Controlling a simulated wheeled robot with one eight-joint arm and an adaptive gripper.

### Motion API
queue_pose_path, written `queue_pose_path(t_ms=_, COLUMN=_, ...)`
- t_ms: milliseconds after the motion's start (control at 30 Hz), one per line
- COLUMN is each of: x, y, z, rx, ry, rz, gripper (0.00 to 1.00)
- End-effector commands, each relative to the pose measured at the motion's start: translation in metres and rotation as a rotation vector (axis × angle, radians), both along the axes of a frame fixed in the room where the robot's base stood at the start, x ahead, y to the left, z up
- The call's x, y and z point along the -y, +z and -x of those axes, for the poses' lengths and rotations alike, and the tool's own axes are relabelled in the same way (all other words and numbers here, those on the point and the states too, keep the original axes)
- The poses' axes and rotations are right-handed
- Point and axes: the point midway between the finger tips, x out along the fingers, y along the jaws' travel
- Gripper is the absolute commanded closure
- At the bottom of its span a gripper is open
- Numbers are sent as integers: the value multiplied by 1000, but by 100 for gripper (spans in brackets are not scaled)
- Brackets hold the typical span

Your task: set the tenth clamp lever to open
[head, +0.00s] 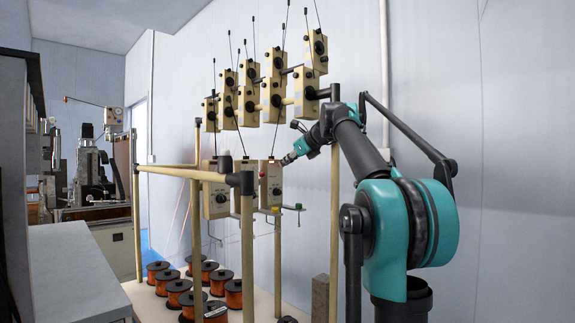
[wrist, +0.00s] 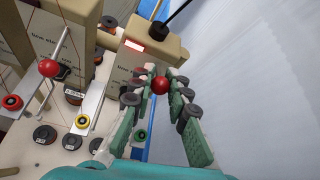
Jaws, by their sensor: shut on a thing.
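In the wrist view a red ball knob (wrist: 160,86) sits between the two fingers of my gripper (wrist: 156,82), which are shut on it. The knob is in front of a beige box (wrist: 150,58) with a red-and-white label on top; the lever shaft behind it is mostly hidden by the fingers. A second lever with a red ball (wrist: 48,68) stands free on the neighbouring box at left. In the head view my gripper (head: 288,159) is at the right side of the lower right box (head: 270,186). I cannot read any lever number.
A wooden post frame (head: 247,262) stands in front. Copper wire spools (head: 178,291) fill the base below. A pale wall (wrist: 250,90) lies close on the right, with free space before it.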

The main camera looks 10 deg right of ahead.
Motion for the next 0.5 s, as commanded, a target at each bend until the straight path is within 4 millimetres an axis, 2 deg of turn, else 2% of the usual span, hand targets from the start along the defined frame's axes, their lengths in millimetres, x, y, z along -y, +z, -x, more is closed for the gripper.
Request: queue_pose_path(t_ms=500, x=-1, y=2, z=-1, rx=-34, ry=0, rz=26, gripper=100)
